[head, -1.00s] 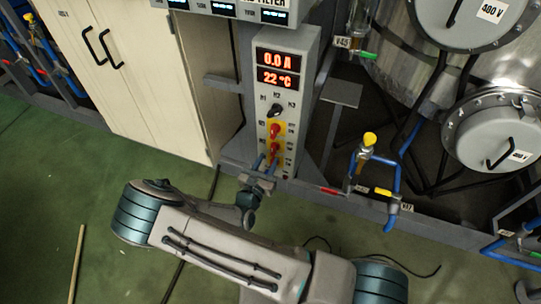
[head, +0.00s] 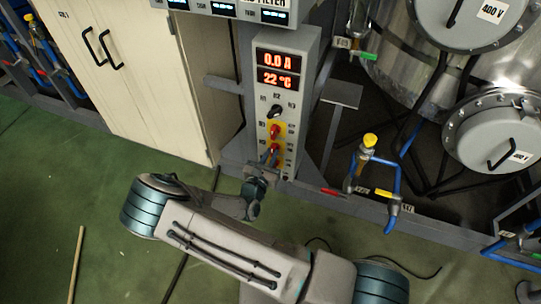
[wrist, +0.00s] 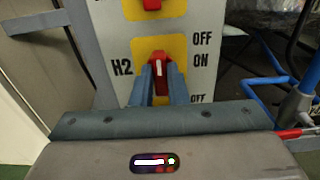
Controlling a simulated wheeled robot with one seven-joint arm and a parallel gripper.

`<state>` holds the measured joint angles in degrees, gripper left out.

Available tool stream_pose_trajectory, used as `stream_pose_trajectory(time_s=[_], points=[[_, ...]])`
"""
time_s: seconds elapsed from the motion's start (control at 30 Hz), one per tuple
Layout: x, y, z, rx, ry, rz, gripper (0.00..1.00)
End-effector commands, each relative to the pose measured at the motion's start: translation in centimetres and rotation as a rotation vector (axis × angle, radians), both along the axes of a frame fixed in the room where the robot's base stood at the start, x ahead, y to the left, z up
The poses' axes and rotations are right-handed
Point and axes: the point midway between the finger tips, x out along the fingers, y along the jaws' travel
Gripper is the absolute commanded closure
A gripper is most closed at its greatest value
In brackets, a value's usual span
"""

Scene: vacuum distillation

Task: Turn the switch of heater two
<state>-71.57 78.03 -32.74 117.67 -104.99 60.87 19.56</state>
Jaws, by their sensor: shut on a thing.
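The heater two switch (wrist: 158,58) is a red knob on a yellow plate, with the label H2 at its left and OFF, ON, OFF down its right side. Its white mark looks about upright in the wrist view. In the head view the switch (head: 275,148) is the lower red knob on the grey control panel (head: 284,95), partly hidden by my fingers. My gripper (wrist: 158,76) is shut on the knob, one blue finger on each side. In the head view my gripper (head: 269,158) reaches the panel from below.
Another red knob (head: 275,131) and a black knob (head: 275,111) sit above. Red displays (head: 278,70) read 0.0 A and 22 °C. A cream cabinet (head: 130,70) stands left. Blue pipes with a yellow valve (head: 370,140) and steel tanks (head: 495,135) stand right.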

Motion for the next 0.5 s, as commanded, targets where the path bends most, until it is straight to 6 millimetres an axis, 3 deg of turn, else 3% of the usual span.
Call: stream_pose_trajectory(time_s=[0.5], points=[[-0.04, -0.16, 0.19, 0.265, -0.095, -0.002, 1.00]])
